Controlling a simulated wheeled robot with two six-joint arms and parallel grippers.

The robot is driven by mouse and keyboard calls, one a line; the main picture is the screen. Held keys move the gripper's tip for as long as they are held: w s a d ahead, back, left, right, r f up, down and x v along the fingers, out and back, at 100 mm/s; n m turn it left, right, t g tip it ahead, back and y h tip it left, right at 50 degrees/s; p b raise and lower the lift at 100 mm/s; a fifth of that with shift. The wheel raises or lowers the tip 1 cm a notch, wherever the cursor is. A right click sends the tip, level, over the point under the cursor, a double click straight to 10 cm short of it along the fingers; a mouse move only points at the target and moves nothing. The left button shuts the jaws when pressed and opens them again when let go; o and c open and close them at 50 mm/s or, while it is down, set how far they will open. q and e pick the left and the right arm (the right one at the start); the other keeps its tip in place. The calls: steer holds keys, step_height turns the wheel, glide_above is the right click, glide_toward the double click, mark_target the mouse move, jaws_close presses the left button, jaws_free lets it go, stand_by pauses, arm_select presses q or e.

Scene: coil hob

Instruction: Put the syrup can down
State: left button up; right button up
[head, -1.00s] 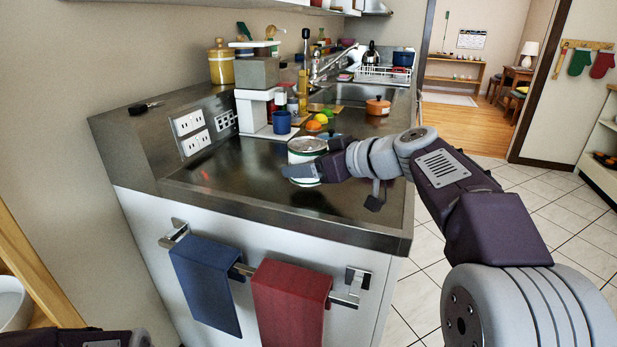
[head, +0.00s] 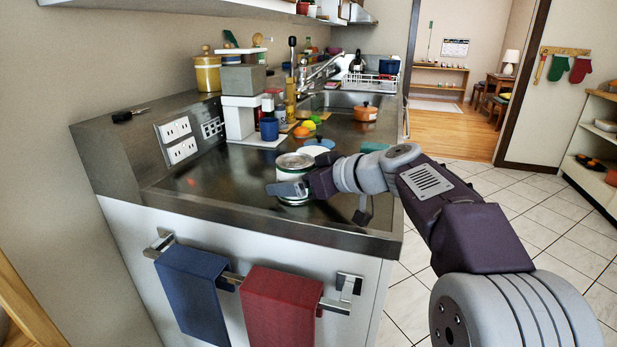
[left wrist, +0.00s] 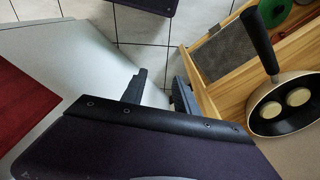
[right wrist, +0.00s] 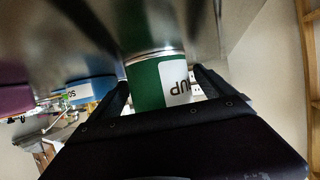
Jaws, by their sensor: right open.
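The syrup can (head: 296,165), with a silver top and a green and white label, stands upright on the dark counter (head: 225,185) near its front right. Its green side and white lettered label also show in the right wrist view (right wrist: 146,84), where the picture is upside down. My right gripper (head: 302,186) is low at the can, its fingers apart on either side of it. One finger crosses the can's front in the head view; the other is mostly hidden. My left gripper (left wrist: 160,88) is open and empty in the left wrist view, away from the counter.
Behind the can are a blue mug (head: 269,129), fruit (head: 301,131) and an orange pot (head: 365,112). A blue towel (head: 191,288) and a red towel (head: 279,305) hang in front. The counter left of the can is clear. A pan (left wrist: 290,108) shows in the left wrist view.

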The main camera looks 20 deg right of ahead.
steer(key=p+v, duration=0.1)
steer(key=v, duration=1.1)
steer(key=shift+f, duration=0.1)
